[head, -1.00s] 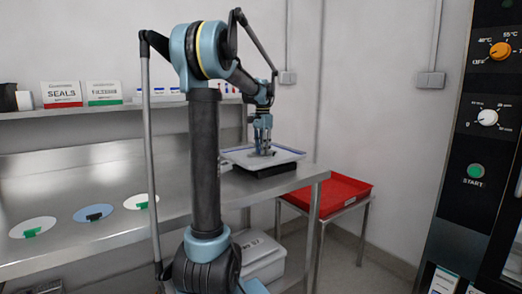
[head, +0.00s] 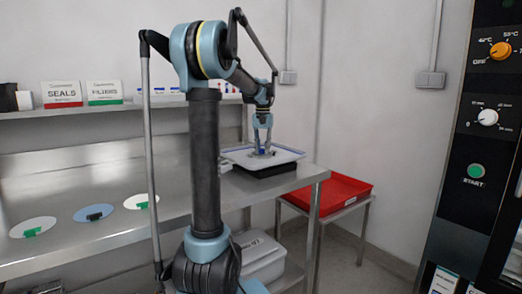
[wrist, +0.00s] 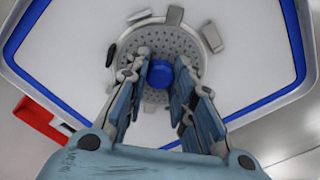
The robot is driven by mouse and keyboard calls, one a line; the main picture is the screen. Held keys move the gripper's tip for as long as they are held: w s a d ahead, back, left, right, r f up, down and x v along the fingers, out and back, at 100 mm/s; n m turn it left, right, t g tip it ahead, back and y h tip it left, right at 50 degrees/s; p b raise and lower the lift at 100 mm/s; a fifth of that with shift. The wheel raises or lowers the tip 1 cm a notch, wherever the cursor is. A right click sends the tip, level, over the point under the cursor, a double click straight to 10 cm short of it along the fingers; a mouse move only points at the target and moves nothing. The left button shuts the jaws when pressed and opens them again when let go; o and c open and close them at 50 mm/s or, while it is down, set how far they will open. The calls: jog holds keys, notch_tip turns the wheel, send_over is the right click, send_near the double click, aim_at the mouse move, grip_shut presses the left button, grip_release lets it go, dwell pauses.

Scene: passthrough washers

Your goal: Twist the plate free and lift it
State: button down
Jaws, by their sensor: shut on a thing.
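The plate (wrist: 163,43) is a round grey perforated disc with a blue knob (wrist: 160,73) at its centre, in the wrist view. My gripper (wrist: 162,71) points down with one finger on each side of the knob and is shut on it. Grey lugs stand around the plate's rim, and one dark tab is at its left. The plate is in the white blue-edged tray (wrist: 70,45). In the head view, my gripper (head: 262,149) is over the tray (head: 288,155) at the bench's right end. I cannot tell whether the plate sits clear of its seat.
A red tray (head: 340,192) stands on a low stand right of the bench. Several white and blue discs lie on the bench (head: 150,235) at left. A grey bin (head: 262,258) is under it. A machine with dials (head: 488,117) stands at right.

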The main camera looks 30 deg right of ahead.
jog(key=shift+r, duration=0.15)
jog(key=shift+r, duration=3.3)
